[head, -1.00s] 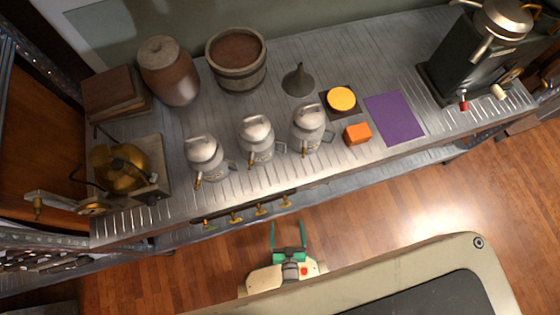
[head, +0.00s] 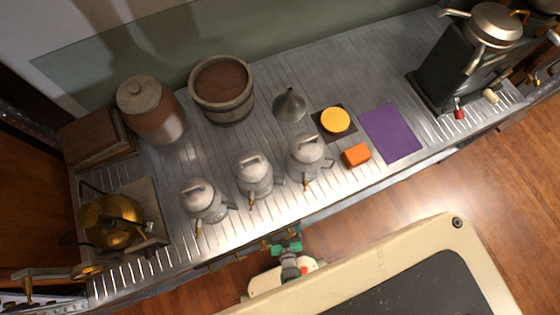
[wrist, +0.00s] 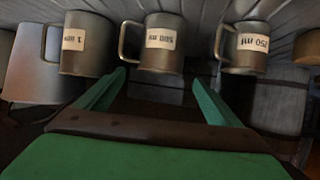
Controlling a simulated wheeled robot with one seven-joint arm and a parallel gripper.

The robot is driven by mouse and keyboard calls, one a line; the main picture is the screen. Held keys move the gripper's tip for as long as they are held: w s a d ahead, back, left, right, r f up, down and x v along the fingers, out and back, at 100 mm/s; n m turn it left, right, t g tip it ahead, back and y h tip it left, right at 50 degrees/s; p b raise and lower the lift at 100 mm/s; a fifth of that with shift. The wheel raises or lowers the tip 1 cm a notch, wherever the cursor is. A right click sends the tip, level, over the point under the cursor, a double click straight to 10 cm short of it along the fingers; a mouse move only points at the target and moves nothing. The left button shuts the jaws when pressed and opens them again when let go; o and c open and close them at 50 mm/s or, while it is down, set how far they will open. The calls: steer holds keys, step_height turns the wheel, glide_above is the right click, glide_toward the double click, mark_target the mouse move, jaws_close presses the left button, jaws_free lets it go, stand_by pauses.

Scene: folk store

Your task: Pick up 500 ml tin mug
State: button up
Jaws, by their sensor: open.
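The 500 ml tin mug (wrist: 163,52) is the middle of three grey metal mugs in the wrist view. It has a pale label, with its handle at the left. A mug with a label starting "1" (wrist: 82,55) stands left of it, and a 250 ml mug (wrist: 246,58) stands right. My gripper (wrist: 158,97) is open and empty, its green fingers apart and below the middle mug in the picture. In the head view my gripper (head: 287,241) is at the counter's front edge, fingertips hidden. I cannot clearly pick out the mugs there.
Three lidded metal canisters with taps (head: 254,177) stand along the front of the ribbed metal counter (head: 360,80).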

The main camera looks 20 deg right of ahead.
steer(key=shift+x, duration=3.4)
steer(key=shift+a+r, duration=0.1)
steer(key=shift+s, duration=0.1)
steer(key=c, duration=1.5)
steer(key=shift+r, duration=0.2)
